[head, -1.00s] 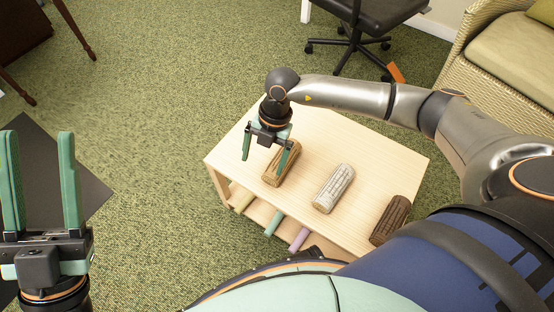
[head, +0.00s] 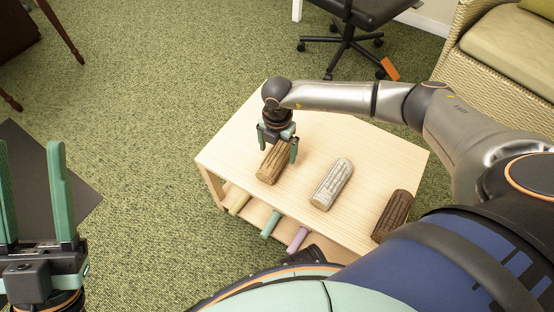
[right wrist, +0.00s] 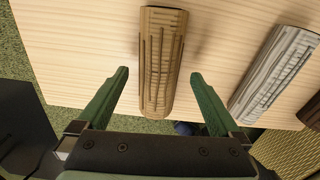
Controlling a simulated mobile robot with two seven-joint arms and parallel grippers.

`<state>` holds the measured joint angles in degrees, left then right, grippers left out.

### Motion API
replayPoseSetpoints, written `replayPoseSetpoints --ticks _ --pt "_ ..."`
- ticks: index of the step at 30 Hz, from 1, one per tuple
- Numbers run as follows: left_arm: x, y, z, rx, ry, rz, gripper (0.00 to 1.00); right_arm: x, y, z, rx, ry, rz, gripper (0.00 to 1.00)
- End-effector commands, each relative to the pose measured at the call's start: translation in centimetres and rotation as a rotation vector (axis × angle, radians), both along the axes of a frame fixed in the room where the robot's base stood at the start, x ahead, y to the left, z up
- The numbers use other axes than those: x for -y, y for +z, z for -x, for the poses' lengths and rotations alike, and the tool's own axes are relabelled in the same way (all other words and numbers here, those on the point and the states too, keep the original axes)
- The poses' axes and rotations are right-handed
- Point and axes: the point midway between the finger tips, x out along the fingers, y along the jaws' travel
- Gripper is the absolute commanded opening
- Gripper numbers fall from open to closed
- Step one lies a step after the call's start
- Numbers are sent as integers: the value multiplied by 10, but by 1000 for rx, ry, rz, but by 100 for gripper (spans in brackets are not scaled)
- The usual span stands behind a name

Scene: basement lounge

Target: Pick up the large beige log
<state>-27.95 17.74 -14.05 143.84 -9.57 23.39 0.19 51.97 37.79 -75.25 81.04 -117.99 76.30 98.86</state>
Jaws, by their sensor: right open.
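The large beige log (head: 270,169) is tan-brown with carved lines and lies on the pale wooden table (head: 236,140), leftmost of the logs there. It also shows in the right wrist view (right wrist: 160,60), pointing away from the gripper. My right gripper (head: 278,146) is open over the far part of this log, one finger to each side. In the right wrist view, the fingers (right wrist: 160,73) stand apart with the log between them and a gap on both sides. My left gripper (head: 29,148) is open and empty at the far left, away from the table.
A pale grey log (head: 331,184) and a dark brown log (head: 393,215) lie to the right on the tabletop. Small yellowish, teal (head: 271,223) and purple (head: 297,239) rods lie on the shelf below. An office chair (head: 350,40) and wicker sofa (head: 480,60) stand behind.

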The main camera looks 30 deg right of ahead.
Motion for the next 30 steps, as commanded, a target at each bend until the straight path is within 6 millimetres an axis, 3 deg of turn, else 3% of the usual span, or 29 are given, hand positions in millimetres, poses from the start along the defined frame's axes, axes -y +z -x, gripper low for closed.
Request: replayPoseSetpoints --ticks 1,4,12,30 --pt "0 -12 0 -5 -4 2 50 -1 -15 -1 0 1 0 100" --pt "2 -17 0 -7 -3 -7 50 -1 -27 -1 -1 0 -1 100" --pt "3 -17 0 -6 -2 -13 50 -1 -29 -1 0 1 -1 100" --pt "3 -17 0 -6 -4 -12 50 -1 -28 -1 0 0 -1 32"
